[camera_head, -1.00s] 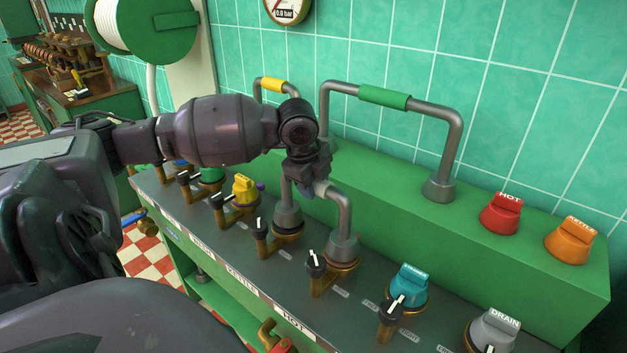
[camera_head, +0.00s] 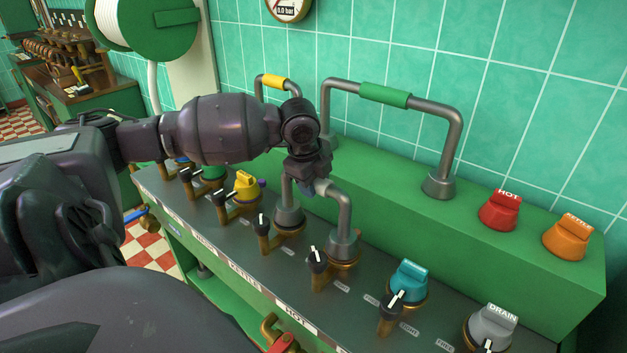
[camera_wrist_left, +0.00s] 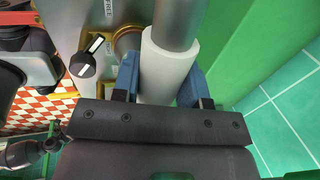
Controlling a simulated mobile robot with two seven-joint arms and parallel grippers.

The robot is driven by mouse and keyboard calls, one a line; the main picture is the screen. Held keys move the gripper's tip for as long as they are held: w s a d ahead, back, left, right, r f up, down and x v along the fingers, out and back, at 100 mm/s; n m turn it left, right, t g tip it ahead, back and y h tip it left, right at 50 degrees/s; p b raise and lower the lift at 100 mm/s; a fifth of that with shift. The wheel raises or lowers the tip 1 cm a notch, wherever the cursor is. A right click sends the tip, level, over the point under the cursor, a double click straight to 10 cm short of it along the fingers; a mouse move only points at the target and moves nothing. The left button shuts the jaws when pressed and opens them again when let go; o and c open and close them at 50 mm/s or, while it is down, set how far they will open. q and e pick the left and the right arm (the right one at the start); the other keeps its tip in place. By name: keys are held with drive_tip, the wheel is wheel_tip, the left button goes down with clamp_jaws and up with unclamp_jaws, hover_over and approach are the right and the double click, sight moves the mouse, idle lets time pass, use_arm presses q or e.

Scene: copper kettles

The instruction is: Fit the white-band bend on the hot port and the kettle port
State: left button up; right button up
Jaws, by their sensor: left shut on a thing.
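The white-band bend (camera_head: 345,212) is a grey pipe with two legs. Its feet stand over two brass rings, the kettle port (camera_head: 288,228) and the hot port (camera_head: 343,258), behind the KETTLE and HOT labels. I cannot tell whether the feet are fully seated. My left gripper (camera_head: 310,187) is shut on the top of the bend from above. In the left wrist view the white band (camera_wrist_left: 166,68) lies between the blue fingers of my left gripper (camera_wrist_left: 160,90). In the head view the gripper hides most of the band. My right gripper is not in view.
A green-band bend (camera_head: 384,95) and a yellow-band bend (camera_head: 273,82) stand on the green ledge behind. Red HOT (camera_head: 500,210) and orange (camera_head: 567,238) caps sit on that ledge. Teal (camera_head: 408,279), grey DRAIN (camera_head: 490,326) and yellow (camera_head: 245,184) caps and several black-knobbed valves line the bench.

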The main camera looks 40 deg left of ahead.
use_arm(q)
drive_tip(key=shift+f, duration=0.35)
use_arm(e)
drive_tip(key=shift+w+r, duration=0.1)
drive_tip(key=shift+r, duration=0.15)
use_arm(q)
drive_tip(key=o, duration=1)
drive_tip(key=shift+c, duration=0.2)
drive_tip(key=shift+f, duration=0.1)
drive_tip(key=shift+r, duration=0.25)
drive_tip(key=p+v, duration=0.2)
drive_tip(key=v, duration=0.8)
drive_tip(key=shift+r, duration=0.2)
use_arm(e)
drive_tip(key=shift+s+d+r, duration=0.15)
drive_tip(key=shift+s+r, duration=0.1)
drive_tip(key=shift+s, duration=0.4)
use_arm(q)
drive_tip(key=shift+s, duration=0.1)
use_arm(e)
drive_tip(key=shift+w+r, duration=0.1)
